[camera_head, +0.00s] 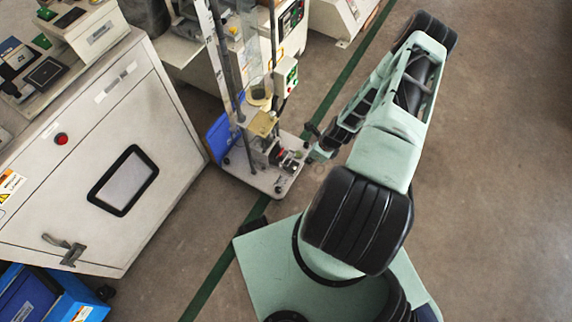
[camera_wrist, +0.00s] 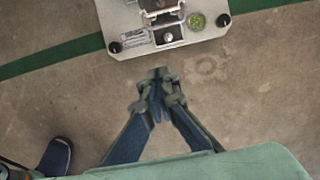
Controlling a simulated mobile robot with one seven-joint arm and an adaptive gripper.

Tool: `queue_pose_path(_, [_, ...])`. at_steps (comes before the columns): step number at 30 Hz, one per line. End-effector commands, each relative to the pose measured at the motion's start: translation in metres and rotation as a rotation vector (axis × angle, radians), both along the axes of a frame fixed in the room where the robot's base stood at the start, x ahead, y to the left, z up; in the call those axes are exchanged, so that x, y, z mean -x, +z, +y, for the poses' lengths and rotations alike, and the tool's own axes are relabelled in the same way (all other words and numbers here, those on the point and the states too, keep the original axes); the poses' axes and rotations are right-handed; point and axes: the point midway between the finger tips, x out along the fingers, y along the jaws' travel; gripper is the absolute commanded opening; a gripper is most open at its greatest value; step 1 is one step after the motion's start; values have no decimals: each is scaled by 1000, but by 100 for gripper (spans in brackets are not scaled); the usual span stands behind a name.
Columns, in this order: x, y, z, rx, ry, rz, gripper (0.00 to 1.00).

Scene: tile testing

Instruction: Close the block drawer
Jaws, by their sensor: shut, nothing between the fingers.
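No part is clearly recognisable as the block drawer. A test stand with a pale base plate (camera_head: 262,182) carries a small metal mechanism (camera_head: 285,158) near its front edge; whether this is the drawer, and whether it is open, I cannot tell. The plate (camera_wrist: 130,48) and part of the mechanism (camera_wrist: 166,34) also show at the top of the wrist view, cut off by the frame. My gripper (camera_wrist: 160,76) is shut and empty, over bare floor just short of the plate's edge. In the head view my gripper (camera_head: 318,153) is small, just right of the stand.
A large white cabinet (camera_head: 75,165) with a dark-framed window and a latch handle stands at the left. A blue panel (camera_head: 219,137) is beside the stand, and a control box (camera_head: 286,77) is behind it. A green floor line (camera_head: 330,95) passes by. Floor at the right is clear.

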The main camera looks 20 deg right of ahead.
Motion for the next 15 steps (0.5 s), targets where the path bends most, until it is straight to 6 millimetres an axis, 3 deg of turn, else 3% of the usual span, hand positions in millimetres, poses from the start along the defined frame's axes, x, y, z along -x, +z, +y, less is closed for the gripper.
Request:
queue_pose_path(7, [3, -13, 0, 0, 1, 6, 0])
queue_pose_path(15, [-9, -67, 10, 0, 2, 6, 0])
